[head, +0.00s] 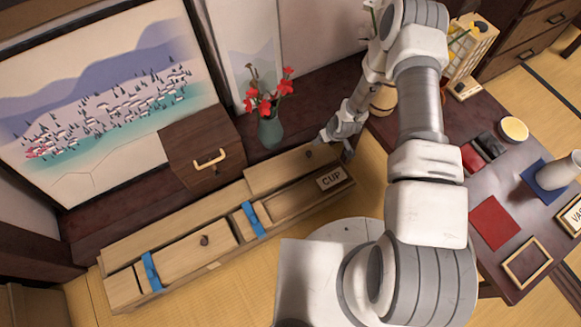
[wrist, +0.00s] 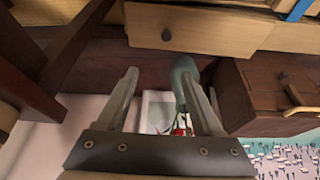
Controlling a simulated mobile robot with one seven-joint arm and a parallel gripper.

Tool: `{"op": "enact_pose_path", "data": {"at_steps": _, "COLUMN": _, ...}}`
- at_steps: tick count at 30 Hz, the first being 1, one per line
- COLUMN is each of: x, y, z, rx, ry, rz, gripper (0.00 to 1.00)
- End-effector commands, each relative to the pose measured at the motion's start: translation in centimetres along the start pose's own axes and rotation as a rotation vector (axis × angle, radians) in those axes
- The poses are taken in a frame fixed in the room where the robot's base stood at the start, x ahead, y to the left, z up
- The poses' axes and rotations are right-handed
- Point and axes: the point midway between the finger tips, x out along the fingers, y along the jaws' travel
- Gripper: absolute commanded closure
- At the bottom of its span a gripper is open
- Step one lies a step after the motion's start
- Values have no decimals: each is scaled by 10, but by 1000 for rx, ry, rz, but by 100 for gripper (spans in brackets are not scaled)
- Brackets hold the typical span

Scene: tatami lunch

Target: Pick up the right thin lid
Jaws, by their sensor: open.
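The right thin lid (head: 280,172) is a pale wooden board with a dark round knob, at the back of the right end of a long wooden box (head: 190,270). An uncovered section marked CUP lies in front of it. In the wrist view the lid (wrist: 205,28) spans the top, its knob left of centre. My gripper (head: 335,137) is open beside the lid's right end in the head view. In the wrist view my gripper (wrist: 165,78) has spread, empty fingers, with the tips short of the lid. The left thin lid (head: 180,252) lies on the box's left part.
Blue bands (head: 253,219) cross the box. A green vase (head: 271,131) with red flowers stands behind it; in the wrist view the vase (wrist: 183,70) appears close by my right finger. A dark wooden drawer box (head: 200,150) stands left of the vase. A low table (head: 455,215) is at right.

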Motion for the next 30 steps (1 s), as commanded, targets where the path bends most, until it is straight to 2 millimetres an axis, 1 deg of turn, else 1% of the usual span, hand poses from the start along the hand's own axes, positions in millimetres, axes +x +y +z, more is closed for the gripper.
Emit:
{"op": "enact_pose_path", "data": {"at_steps": 1, "x": 12, "y": -4, "z": 8, "rx": 0, "ry": 0, "rz": -5, "gripper": 32}}
{"op": "enact_pose_path", "data": {"at_steps": 6, "x": 29, "y": -10, "z": 19, "rx": -4, "ry": 4, "rz": -13, "gripper": 32}}
{"op": "enact_pose_path", "data": {"at_steps": 8, "x": 37, "y": -10, "z": 20, "rx": -4, "ry": 5, "rz": -13, "gripper": 32}}
{"op": "enact_pose_path", "data": {"at_steps": 11, "x": 56, "y": -11, "z": 21, "rx": -5, "ry": 4, "rz": -14, "gripper": 32}}
{"op": "enact_pose_path", "data": {"at_steps": 18, "x": 110, "y": -12, "z": 21, "rx": -3, "ry": 5, "rz": -13, "gripper": 32}}
{"op": "enact_pose_path", "data": {"at_steps": 21, "x": 128, "y": -12, "z": 20, "rx": -3, "ry": 4, "rz": -13, "gripper": 32}}
{"op": "enact_pose_path", "data": {"at_steps": 24, "x": 141, "y": -12, "z": 19, "rx": -3, "ry": 4, "rz": -13, "gripper": 32}}
{"op": "enact_pose_path", "data": {"at_steps": 30, "x": 151, "y": -12, "z": 18, "rx": -4, "ry": 4, "rz": -13, "gripper": 32}}
